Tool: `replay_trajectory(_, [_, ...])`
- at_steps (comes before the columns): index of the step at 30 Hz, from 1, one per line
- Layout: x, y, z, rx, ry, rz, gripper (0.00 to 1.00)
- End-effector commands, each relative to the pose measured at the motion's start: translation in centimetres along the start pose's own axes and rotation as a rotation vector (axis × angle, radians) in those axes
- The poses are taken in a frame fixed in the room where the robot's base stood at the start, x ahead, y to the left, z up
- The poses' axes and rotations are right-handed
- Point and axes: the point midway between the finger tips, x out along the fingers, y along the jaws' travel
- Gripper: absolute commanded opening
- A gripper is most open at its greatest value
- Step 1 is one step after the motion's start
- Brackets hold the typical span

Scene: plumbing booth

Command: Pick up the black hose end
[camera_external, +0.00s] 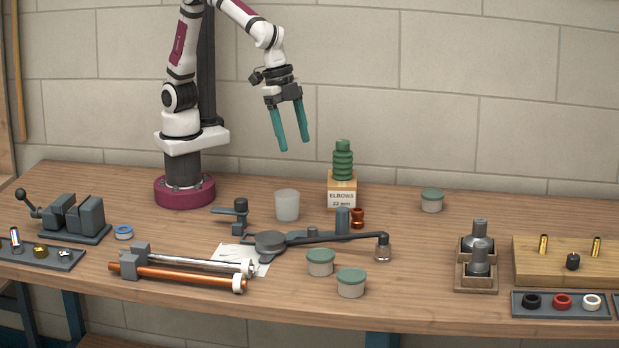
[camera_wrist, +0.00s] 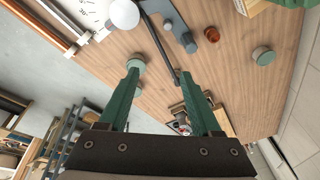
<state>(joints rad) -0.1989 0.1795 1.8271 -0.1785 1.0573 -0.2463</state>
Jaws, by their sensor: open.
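My gripper (camera_external: 294,144) is open and empty, high above the back of the bench, with its green fingers pointing down. Its fingers also show in the wrist view (camera_wrist: 160,74). Two small black pieces could be the black hose end, and I cannot tell which. One black piece (camera_external: 573,261) stands on the wooden board (camera_external: 531,271) at the far right. The other is a black ring (camera_external: 532,300) in the grey tray (camera_external: 546,311) in front, beside a red ring (camera_external: 562,301) and a white ring (camera_external: 591,302). My gripper is far left of both and well above them.
Green-lidded jars (camera_external: 350,283), a long dark tool (camera_external: 325,237), an elbows box (camera_external: 341,190) and pipes (camera_external: 190,277) fill the middle. Bench between jar (camera_external: 432,201) and holder is clear.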

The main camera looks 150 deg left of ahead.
Motion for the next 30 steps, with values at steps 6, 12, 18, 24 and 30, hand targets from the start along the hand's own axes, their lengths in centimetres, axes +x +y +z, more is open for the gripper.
replay_trajectory(6, [8.0,-5.7,-11.0,-0.312,0.128,-0.003,0.65])
replay_trajectory(12, [11.9,-6.7,-12.5,-0.354,0.147,-0.003,0.65])
replay_trajectory(18, [17.4,-6.8,-13.3,-0.350,0.147,-0.003,0.65])
replay_trajectory(24, [20.2,-7.0,-13.6,-0.350,0.147,-0.003,0.65])
replay_trajectory(30, [24.0,-7.7,-13.8,-0.349,0.148,-0.002,0.65])
